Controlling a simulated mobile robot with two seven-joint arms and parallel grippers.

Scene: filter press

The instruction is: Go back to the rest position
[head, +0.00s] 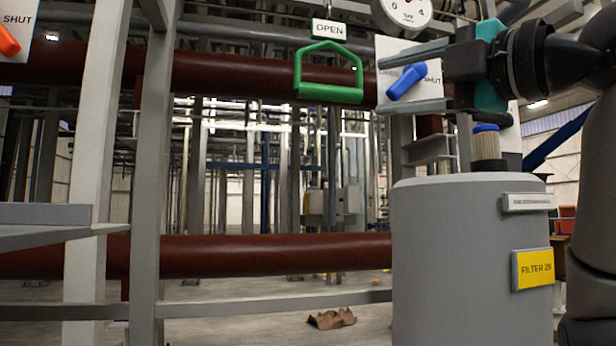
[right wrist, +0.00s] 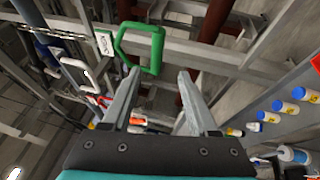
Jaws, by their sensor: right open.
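My right gripper (head: 385,84) reaches in from the right in the head view. Its two grey fingers are apart with nothing held between them. A blue valve handle (head: 407,82) on a white panel marked SHUT shows behind the fingers. A green handle (head: 329,92) hangs under an OPEN sign (head: 329,29), just left of the fingertips and apart from them in this view. In the right wrist view the open gripper (right wrist: 160,75) shows the green handle (right wrist: 157,50) beyond its fingertips. My left gripper is in neither view.
A grey filter vessel (head: 450,260) with a yellow label (head: 533,269) stands below my right arm. A blue-capped filter (head: 487,147) stands on top. A gauge (head: 407,12) is above. Red pipes (head: 250,247) and grey posts (head: 152,150) cross the left. Bottles (right wrist: 290,107) show in the wrist view.

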